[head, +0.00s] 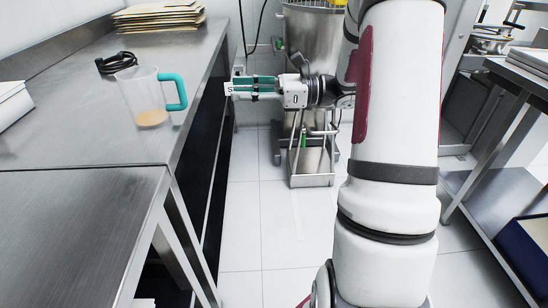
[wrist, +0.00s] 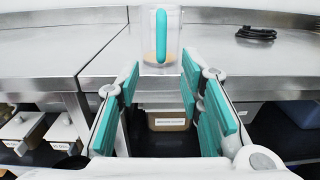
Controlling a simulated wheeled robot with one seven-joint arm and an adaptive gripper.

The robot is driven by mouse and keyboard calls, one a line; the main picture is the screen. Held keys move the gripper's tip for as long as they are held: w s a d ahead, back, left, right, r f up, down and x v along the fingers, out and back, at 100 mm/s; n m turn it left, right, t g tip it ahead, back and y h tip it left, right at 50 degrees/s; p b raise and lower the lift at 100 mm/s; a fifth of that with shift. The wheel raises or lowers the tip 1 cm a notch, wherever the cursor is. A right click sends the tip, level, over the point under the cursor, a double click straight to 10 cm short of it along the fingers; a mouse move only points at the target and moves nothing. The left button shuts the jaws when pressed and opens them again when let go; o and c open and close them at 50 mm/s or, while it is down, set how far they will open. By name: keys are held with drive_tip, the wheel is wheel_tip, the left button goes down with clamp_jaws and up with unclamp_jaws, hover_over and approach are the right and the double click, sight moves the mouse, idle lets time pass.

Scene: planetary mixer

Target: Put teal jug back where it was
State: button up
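The teal jug (head: 141,92) is a clear jug with a teal handle and a little tan content at the bottom. It stands upright on the steel counter (head: 95,135) at the left, near the counter's front edge, its handle toward my gripper. In the wrist view the jug (wrist: 151,40) is straight ahead, its handle facing me. My gripper (head: 243,88) is held level, out past the counter's edge, to the right of the jug and apart from it. In the wrist view my gripper's fingers (wrist: 160,84) are spread with nothing between them.
A black coiled cable (head: 116,63) lies behind the jug. Folders (head: 160,15) are stacked at the counter's far end. A mixer (head: 313,45) stands on the floor behind my arm. Labelled bins (wrist: 168,121) sit under the counter. A steel table (head: 520,80) is at the right.

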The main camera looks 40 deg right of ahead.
drive_tip(key=s+a+r+n+g+h, duration=0.2)
drive_tip(key=s+a+n+g+h, duration=0.1)
drive_tip(key=s+a+n+g, duration=1.15)
drive_tip(key=s+a+f+n+t+h, duration=0.25)
drive_tip(key=s+a+h, duration=0.3)
drive_tip(key=s, duration=0.55)
drive_tip(key=s+d+f+n+t+h, duration=0.1)
drive_tip(key=s+d+f+n+h, duration=0.1)
drive_tip(key=s+d+n+h, duration=0.3)
drive_tip(key=shift+s+d+n+t+h, duration=0.4)
drive_tip(key=shift+s+n+h, duration=0.25)
drive_tip(key=shift+s+n, duration=0.75)
drive_tip(key=shift+w+r, duration=0.1)
drive_tip(key=shift+w, duration=0.15)
